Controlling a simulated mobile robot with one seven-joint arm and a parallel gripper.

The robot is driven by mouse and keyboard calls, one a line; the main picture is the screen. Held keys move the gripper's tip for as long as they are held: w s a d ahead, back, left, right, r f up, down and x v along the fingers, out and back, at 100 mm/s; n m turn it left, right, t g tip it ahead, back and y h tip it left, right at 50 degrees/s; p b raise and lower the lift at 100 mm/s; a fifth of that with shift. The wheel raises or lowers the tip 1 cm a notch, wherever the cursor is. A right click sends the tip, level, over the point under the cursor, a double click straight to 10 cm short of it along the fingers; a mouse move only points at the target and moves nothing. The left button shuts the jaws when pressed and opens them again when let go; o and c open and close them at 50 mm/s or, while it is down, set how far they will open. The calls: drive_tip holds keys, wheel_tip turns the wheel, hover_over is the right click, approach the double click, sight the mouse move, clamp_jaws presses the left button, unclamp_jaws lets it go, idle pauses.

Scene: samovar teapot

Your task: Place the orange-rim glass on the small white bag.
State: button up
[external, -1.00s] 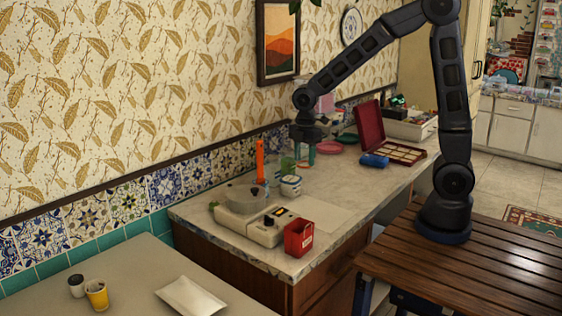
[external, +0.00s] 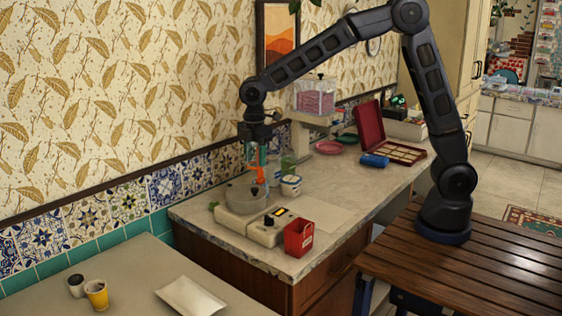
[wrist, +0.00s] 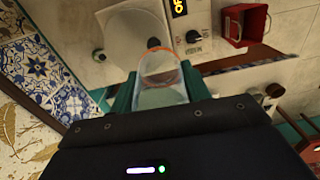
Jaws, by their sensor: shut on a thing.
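The orange-rim glass (wrist: 160,68) is clear with an orange ring at its rim. It sits between the teal fingers of my gripper (wrist: 158,92) in the wrist view, and the gripper is shut on it. In the external view my gripper (external: 261,155) is above the back of the marble counter, near the clear round pot; the glass is hard to make out there. A flat white pillow-like thing (external: 190,297), seemingly the small white bag, lies on the grey counter at the lower left, apart from my gripper.
A red open box (external: 299,238) and a white jar (external: 291,186) are nearby. A yellow cup (external: 97,294) and dark cup (external: 76,285) stand left of the bag.

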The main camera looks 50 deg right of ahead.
drive_tip(key=s+a, duration=0.1)
drive_tip(key=a, duration=1.8)
hover_over(189, 293)
wheel_tip(189, 293, down, 2)
wheel_tip(189, 293, down, 20)
drive_tip(key=shift+f, duration=0.1)
drive_tip(key=o, duration=1)
wheel_tip(189, 293, up, 12)
drive_tip(key=shift+r, duration=0.1)
